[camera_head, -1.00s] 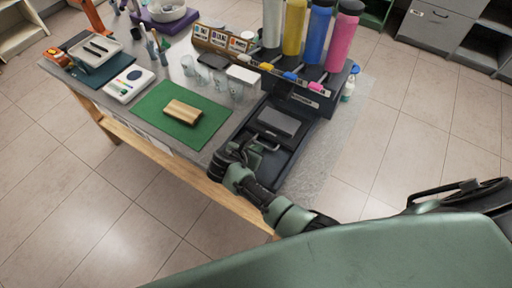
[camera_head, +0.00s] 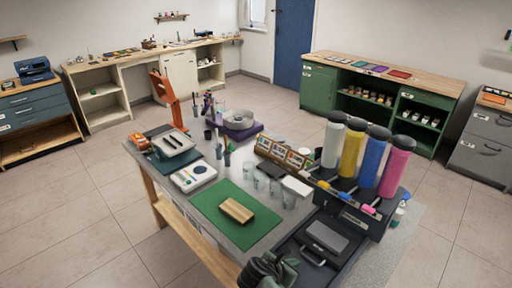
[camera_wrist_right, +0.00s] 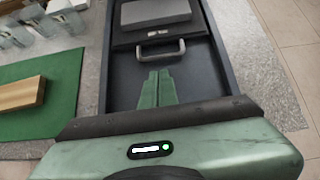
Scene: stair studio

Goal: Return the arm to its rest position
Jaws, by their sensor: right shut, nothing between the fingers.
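My right gripper (camera_head: 286,268) shows at the bottom edge of the head view, over the near end of a dark tray (camera_head: 336,275). In the right wrist view its two green fingers (camera_wrist_right: 156,78) are together with nothing between them. They point toward the handle (camera_wrist_right: 160,50) of a dark unit with a grey block (camera_wrist_right: 156,12) in the tray, and appear apart from it. Most of my right arm is out of the head view. My left gripper is not in view.
Left of the tray lies a green mat (camera_head: 209,211) with a wooden block (camera_head: 237,211). Clear cups (camera_head: 275,189) and a dispenser with white, yellow, blue and pink cylinders (camera_head: 373,163) stand behind. Floor (camera_head: 95,235) is open around the table.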

